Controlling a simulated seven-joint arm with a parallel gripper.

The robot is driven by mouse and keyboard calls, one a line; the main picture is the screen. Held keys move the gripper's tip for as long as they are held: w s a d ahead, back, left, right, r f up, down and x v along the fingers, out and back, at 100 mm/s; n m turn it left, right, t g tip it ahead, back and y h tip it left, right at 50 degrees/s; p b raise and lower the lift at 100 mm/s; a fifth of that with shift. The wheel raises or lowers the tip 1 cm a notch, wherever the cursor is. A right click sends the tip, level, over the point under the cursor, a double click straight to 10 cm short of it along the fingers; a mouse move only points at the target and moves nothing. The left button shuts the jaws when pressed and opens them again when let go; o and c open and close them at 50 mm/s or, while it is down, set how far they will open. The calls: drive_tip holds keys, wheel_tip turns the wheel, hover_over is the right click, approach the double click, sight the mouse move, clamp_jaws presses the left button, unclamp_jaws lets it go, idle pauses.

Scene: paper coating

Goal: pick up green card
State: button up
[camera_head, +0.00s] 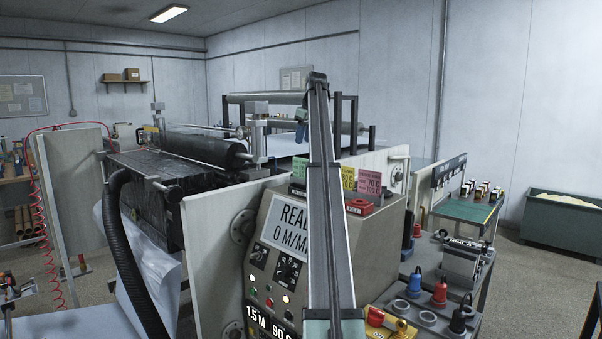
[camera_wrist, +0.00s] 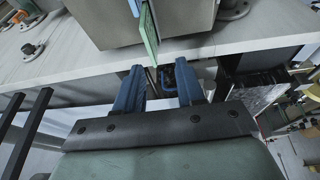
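The green card (camera_head: 299,168) stands on top of the grey control cabinet, left of the arm link that crosses the head view. In the wrist view the green card (camera_wrist: 149,38) shows nearly edge-on, just beyond the fingertips and roughly in line with the gap. My gripper (camera_wrist: 160,78) has blue fingers spread apart, with no card between them. In the head view my gripper (camera_head: 301,130) hangs above and behind the cards, small and partly hidden by my arm.
A yellow card (camera_head: 348,178) and a pink card (camera_head: 370,184) stand right of my arm link. A red object (camera_head: 359,206) lies on the cabinet (camera_head: 375,245) in front of them. The coating roller (camera_head: 205,147) is to the left.

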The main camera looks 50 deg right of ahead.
drive_tip(key=d, duration=0.2)
hover_over(300, 165)
drive_tip(key=s, duration=0.2)
wheel_tip(300, 165, down, 7)
drive_tip(key=shift+g+y, duration=0.3)
drive_tip(key=shift+w+d+x, duration=0.1)
drive_tip(key=shift+w+x, duration=0.1)
drive_tip(key=shift+x, duration=1.3)
drive_tip(key=shift+w+d+x, duration=0.1)
drive_tip(key=shift+w+x, duration=0.1)
drive_tip(key=shift+x, duration=1.25)
drive_tip(key=shift+r, duration=0.15)
drive_tip(key=shift+c, duration=0.3)
clamp_jaws()
